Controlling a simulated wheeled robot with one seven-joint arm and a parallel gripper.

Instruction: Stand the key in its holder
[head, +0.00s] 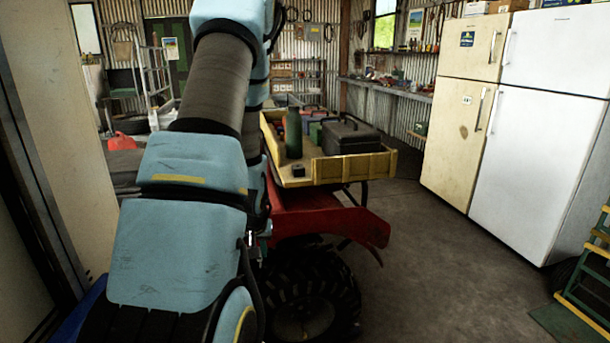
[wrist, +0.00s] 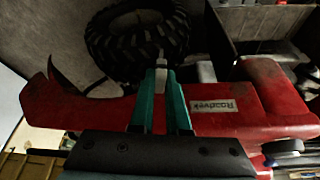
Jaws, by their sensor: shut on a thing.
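My gripper (wrist: 161,90) has two teal fingers in the wrist view, shut on a small pale grey piece (wrist: 161,64), which I take to be the key. Only its upper part shows between the fingertips; its full shape cannot be made out. The gripper is over the red bodywork (wrist: 230,112) of the quad, with a tyre (wrist: 138,38) beyond. In the head view my own arm hides most of the gripper and the key. No key holder can be clearly identified. A small dark block (head: 298,170) sits in the yellow cargo bed, but I cannot tell what it is.
The yellow cargo bed (head: 350,169) carries a green bottle (head: 293,133) and a black case (head: 348,137). The quad's red fender (head: 340,222) and wheel (head: 310,295) are close to my arm. Fridges (head: 545,130) stand at right; floor between is clear.

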